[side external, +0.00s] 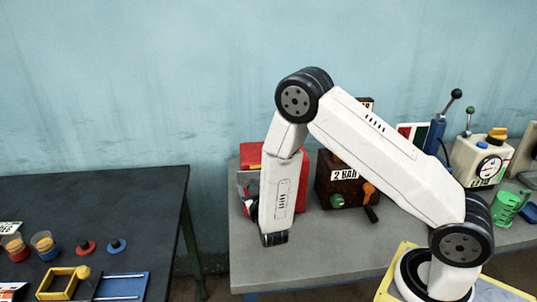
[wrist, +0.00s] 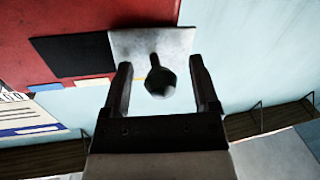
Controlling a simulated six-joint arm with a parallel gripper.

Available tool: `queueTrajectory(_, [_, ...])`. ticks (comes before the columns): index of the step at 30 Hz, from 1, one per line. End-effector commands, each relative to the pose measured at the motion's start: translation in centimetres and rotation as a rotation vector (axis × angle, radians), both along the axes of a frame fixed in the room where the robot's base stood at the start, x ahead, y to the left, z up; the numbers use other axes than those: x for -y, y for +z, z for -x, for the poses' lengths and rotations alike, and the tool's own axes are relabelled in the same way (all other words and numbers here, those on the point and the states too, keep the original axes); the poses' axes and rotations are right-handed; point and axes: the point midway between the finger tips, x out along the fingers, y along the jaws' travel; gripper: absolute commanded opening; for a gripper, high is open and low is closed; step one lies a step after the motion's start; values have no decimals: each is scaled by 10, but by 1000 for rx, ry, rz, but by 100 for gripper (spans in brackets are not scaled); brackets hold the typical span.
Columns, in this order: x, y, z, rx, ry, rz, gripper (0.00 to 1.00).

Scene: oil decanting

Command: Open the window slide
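In the wrist view, a grey plate (wrist: 184,40) lies on a red panel (wrist: 65,18), beside a black rectangle (wrist: 72,55). The plate appears to be the window slide. A dark faceted knob (wrist: 160,82) with a short stem is in front of the plate. My gripper (wrist: 160,67) is open, with one finger on each side of the knob and visible gaps between. In the side external view, the red box (side external: 301,178) stands on the grey table, partly hidden by my arm. My gripper's fingers cannot be made out there.
A dark brown box marked "2 BAR" (side external: 344,176) with green and orange knobs stands right of the red box. A cream machine (side external: 481,160) and a green cup (side external: 508,207) are farther right. A separate dark table (side external: 100,205) with small parts is at left.

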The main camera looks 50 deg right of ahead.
Motion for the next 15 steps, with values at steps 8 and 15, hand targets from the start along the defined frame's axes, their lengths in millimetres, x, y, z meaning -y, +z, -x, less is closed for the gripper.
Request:
queueTrajectory(8, [-1, 1, 2, 1, 0, 1, 77])
queueTrajectory(15, [-12, 0, 17, 0, 2, 0, 77])
